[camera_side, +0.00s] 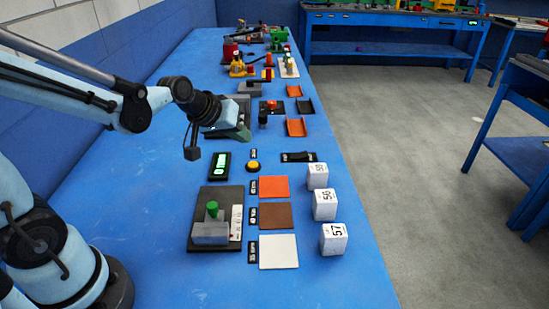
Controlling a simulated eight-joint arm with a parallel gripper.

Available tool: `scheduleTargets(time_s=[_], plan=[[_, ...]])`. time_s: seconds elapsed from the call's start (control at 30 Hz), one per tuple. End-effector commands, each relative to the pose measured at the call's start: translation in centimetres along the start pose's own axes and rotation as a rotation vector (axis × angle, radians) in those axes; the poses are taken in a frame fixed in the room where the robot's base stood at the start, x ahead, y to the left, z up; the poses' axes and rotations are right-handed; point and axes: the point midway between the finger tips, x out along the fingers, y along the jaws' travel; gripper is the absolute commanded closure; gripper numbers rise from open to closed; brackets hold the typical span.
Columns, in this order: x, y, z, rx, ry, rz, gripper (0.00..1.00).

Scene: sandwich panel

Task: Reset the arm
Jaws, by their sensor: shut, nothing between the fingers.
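My gripper (243,133) is at the end of my light blue arm, raised over the left middle of the blue table (150,190). Its fingers are shut and nothing shows held in them. Three white number cubes stand in a column on the right: one at the back (317,175), one marked 56 (324,204) and one marked 57 (333,238). Left of them lie an orange square (274,187), a brown square (277,215) and a white square (279,251). My gripper is apart from all of these.
A dark panel with a green knob (212,208) lies left of the squares. A digital display (219,165) and a yellow button (253,166) are behind it. Orange trays (296,127) and several devices crowd the far table.

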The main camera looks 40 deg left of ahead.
Motion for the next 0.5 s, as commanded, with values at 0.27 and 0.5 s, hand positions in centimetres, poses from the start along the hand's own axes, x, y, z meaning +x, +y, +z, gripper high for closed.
scheduleTargets(time_s=[0.27,0.5], plan=[[-5.5,0.9,4.2,0.248,-0.051,-0.034,1.0],[-8.4,0.3,7.4,0.422,-0.084,-0.057,1.0]])
